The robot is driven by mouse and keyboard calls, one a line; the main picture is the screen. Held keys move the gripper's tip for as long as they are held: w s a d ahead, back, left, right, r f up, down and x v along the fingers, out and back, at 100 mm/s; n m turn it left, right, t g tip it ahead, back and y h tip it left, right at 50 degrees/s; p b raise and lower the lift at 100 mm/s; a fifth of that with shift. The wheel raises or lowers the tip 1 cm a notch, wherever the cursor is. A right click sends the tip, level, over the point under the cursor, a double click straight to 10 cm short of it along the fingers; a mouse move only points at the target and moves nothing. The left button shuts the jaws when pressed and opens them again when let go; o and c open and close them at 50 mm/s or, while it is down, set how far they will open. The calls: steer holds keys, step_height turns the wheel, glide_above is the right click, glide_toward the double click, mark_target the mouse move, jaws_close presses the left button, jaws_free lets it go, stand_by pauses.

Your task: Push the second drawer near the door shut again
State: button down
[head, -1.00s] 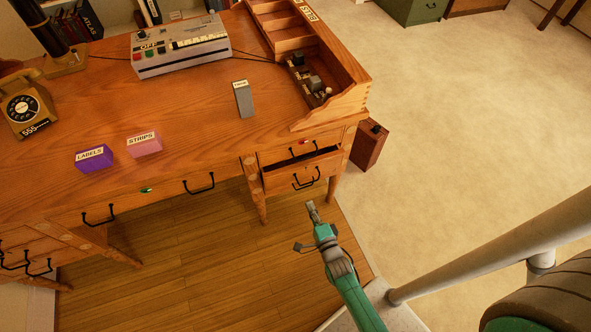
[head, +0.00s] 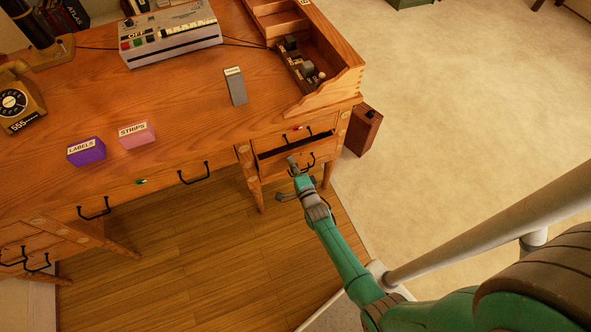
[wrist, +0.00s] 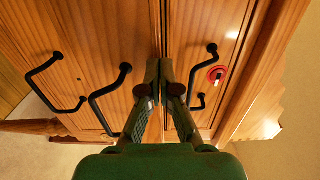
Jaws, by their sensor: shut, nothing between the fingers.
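The second drawer (head: 270,171) is in the right-hand pedestal of the wooden desk. It stands out a little, with a dark gap showing above its front. In the wrist view its front (wrist: 130,45) has a black bar handle (wrist: 108,100). My gripper (head: 291,160) is shut and empty at the upper part of this front, and my arm hides some of it. In the wrist view the fingertips (wrist: 166,62) meet over the seam at the drawer's top edge. I cannot tell whether they touch the wood.
Another handle (wrist: 57,82) lies beyond the second drawer's. A desk leg (head: 252,180) stands left of the pedestal, a dark wooden box (head: 362,132) right of it.

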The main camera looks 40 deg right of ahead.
steer(key=shift+w, duration=0.2)
steer(key=shift+x, duration=1.3)
steer(key=shift+s, duration=0.1)
